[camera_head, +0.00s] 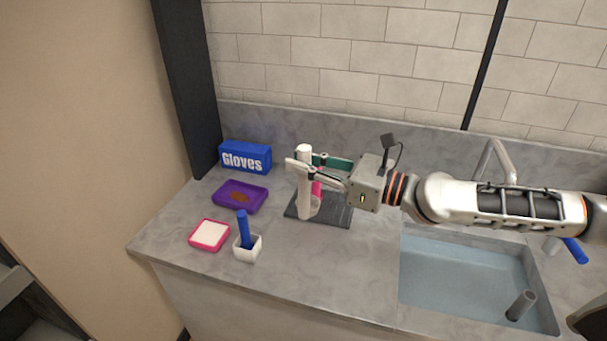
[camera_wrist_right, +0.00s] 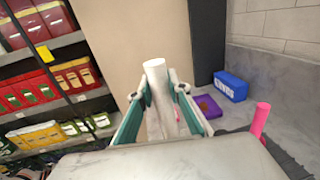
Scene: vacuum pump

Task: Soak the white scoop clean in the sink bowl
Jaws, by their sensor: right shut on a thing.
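The white scoop (camera_head: 304,198) is upright in my right gripper (camera_head: 303,167), with its top end above the fingers. In the right wrist view its pale round shaft (camera_wrist_right: 155,75) shows between the two fingers (camera_wrist_right: 160,100). My right gripper is shut on it, over the dark ribbed mat (camera_head: 335,213) on the counter. I cannot tell whether the scoop's lower end touches the mat. The sink bowl (camera_head: 450,268), with a bluish inside, is to the right, below my right arm. My left gripper is not in view.
A pink-handled tool (camera_head: 316,194) stands just behind the white scoop. To the left are a blue gloves box (camera_head: 245,157), a purple tray (camera_head: 241,208), a pink-rimmed dish (camera_head: 209,248) and a white cup (camera_head: 248,254) with a blue handle.

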